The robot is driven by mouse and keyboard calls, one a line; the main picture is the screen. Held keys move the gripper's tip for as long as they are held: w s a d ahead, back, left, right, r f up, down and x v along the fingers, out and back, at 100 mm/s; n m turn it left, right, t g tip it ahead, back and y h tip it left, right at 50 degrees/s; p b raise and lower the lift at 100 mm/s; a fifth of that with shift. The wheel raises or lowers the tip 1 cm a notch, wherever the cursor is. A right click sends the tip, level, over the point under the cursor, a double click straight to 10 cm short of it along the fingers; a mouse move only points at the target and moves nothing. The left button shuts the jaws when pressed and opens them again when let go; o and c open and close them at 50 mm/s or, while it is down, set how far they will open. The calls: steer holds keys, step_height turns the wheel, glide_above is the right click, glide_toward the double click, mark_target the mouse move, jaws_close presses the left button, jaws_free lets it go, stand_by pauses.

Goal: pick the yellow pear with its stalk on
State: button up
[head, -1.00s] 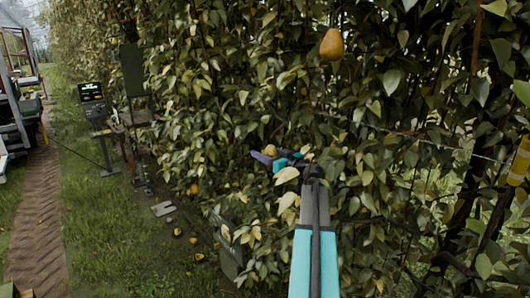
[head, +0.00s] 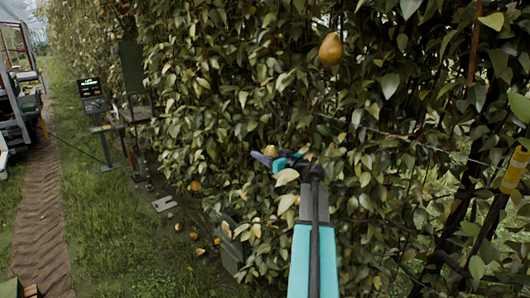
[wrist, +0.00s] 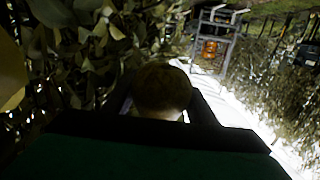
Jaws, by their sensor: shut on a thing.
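My gripper (head: 275,160) is at the face of the leafy hedge, in the middle of the head view. It is shut on a yellow pear (head: 270,151), of which a small part shows between the jaws. In the wrist view the pear (wrist: 161,88) sits between the two dark fingers, shaded and brownish on top. Its stalk cannot be made out in either view. Another orange-yellow pear (head: 331,49) hangs higher up on the hedge, apart from my gripper.
Leaves crowd around my arm. Several fallen pears (head: 196,186) lie on the grass below. A dark screen on a stand (head: 92,93) and a green box (head: 229,254) stand by the hedge. A yellow tube (head: 514,171) is at the right edge. A dirt track (head: 40,215) runs along the left.

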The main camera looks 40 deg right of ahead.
steer(key=shift+s+a+f+m+g+p, duration=0.1)
steer(key=shift+s+a+m+g+p, duration=0.15)
steer(key=shift+p, duration=2.35)
steer(key=shift+g, duration=0.25)
steer(key=shift+s+a+f+m+g, duration=0.1)
steer(key=shift+s+a+m+g, duration=0.25)
steer(key=shift+m+g, duration=0.15)
steer(key=shift+s+a+m+g+y, duration=0.3)
steer(key=shift+s+g+y, duration=0.15)
steer(key=shift+g, duration=0.15)
steer(key=shift+s+a+m+g, duration=0.3)
steer(key=shift+s+m+g, duration=0.05)
steer(key=shift+g, duration=0.35)
steer(key=shift+a+y, duration=0.1)
steer(key=shift+y, duration=0.15)
